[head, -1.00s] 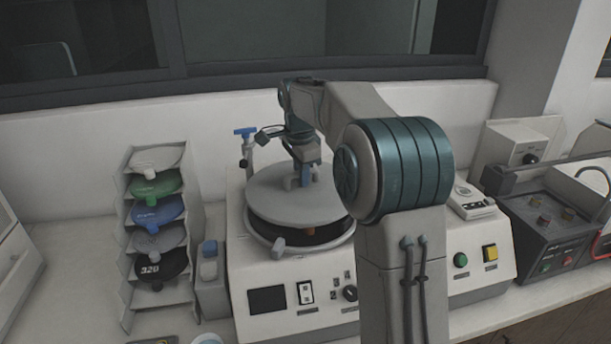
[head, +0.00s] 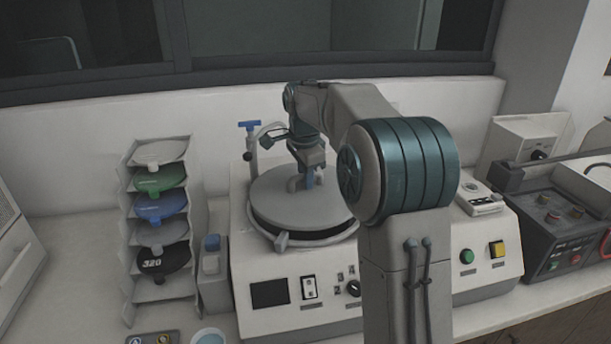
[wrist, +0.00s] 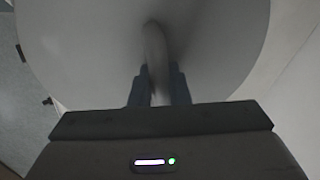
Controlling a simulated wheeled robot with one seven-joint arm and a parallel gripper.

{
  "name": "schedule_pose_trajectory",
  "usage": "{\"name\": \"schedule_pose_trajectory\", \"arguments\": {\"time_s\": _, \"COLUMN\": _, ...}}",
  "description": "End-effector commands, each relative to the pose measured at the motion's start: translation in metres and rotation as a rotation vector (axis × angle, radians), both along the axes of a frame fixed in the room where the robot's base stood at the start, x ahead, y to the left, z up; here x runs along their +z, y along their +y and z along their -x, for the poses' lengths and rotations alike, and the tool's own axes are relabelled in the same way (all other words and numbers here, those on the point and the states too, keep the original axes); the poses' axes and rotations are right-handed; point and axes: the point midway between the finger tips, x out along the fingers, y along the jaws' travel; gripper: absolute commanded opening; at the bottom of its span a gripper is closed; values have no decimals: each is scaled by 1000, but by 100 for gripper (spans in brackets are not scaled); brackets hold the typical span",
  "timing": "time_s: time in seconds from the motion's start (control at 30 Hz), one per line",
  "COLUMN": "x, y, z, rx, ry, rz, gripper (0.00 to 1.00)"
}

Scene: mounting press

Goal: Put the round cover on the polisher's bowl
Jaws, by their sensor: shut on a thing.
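The round cover (head: 275,202) is a flat grey disc with a handle at its middle. In the head view it lies level over the polisher's bowl (head: 262,236), with only a thin dark gap showing below its front edge. Whether it is fully seated at the back cannot be seen. My gripper (head: 303,181) is above the cover's middle, shut on its handle. In the wrist view the grey cover (wrist: 90,50) fills most of the picture, and my fingers (wrist: 158,88) hold the handle from both sides.
A rack of coloured discs (head: 160,208) stands left of the polisher (head: 330,325). A blue-topped tap (head: 249,140) rises behind the bowl. A dark machine (head: 560,225) stands at the right.

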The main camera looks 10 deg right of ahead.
Motion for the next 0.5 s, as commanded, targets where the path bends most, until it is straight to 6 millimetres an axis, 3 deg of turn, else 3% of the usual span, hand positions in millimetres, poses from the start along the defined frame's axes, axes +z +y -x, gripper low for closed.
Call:
{"name": "schedule_pose_trajectory", "arguments": {"time_s": 0.17, "x": 1, "y": 0, "z": 0, "rx": 0, "ry": -2, "rz": 0, "gripper": 0}}
{"name": "schedule_pose_trajectory", "arguments": {"time_s": 0.2, "x": 1, "y": 0, "z": 0, "rx": 0, "ry": -2, "rz": 0, "gripper": 21}}
{"name": "schedule_pose_trajectory", "arguments": {"time_s": 0.27, "x": 1, "y": 0, "z": 0, "rx": 0, "ry": -2, "rz": 0, "gripper": 38}}
{"name": "schedule_pose_trajectory", "arguments": {"time_s": 0.3, "x": 1, "y": 0, "z": 0, "rx": 0, "ry": -2, "rz": 0, "gripper": 41}}
{"name": "schedule_pose_trajectory", "arguments": {"time_s": 0.5, "x": 0, "y": 0, "z": 0, "rx": 0, "ry": 0, "rz": 0, "gripper": 41}}
